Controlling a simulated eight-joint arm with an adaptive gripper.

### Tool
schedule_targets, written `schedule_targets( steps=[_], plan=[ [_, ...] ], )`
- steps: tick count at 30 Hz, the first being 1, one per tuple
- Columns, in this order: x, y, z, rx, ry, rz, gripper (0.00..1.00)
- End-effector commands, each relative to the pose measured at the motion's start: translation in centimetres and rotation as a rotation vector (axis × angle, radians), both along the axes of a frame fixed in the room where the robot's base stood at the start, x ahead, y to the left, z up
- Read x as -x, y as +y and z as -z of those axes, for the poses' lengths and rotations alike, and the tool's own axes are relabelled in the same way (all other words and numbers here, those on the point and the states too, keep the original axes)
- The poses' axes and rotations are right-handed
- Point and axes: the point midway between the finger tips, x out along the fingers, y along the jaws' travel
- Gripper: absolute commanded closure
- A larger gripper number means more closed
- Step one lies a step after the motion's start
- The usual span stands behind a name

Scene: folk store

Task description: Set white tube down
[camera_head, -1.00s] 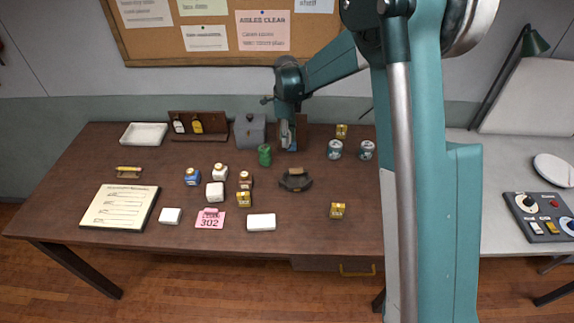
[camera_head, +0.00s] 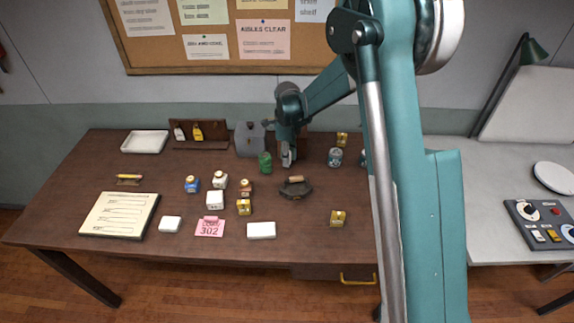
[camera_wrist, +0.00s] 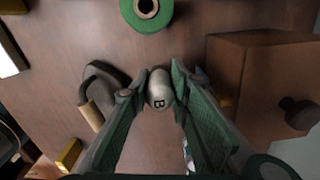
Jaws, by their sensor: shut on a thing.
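My gripper (camera_head: 287,158) is over the back of the brown table, right of the green spool-like thing. In the wrist view my gripper (camera_wrist: 159,88) is shut on the white tube (camera_wrist: 159,87), one finger on each side. The tube's rounded pale end, marked with a dark "B", faces the wrist camera. The rest of the tube is hidden below that end and by the fingers. In the head view it is too small to make out clearly. I cannot tell whether its lower end touches the table (camera_head: 130,255).
The green thing (camera_head: 265,163) stands left of my gripper. A dark tool with a wooden handle (camera_head: 296,188) lies in front. A wooden box with a knob (camera_wrist: 260,75) is close on the right in the wrist view. A grey can (camera_head: 335,158) stands further right. The front right tabletop is mostly clear.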

Motion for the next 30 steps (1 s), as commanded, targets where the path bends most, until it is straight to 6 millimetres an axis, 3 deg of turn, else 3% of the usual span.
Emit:
schedule_targets(
  steps=[7, 18, 30],
  plan=[
    [0.0, 0.0, 0.4, 0.0, 0.0, 0.0, 0.87],
    [0.0, 0.0, 3.7, 0.0, 0.0, 0.0, 0.87],
    [0.0, 0.0, 4.0, 0.0, 0.0, 0.0, 0.87]
  ],
)
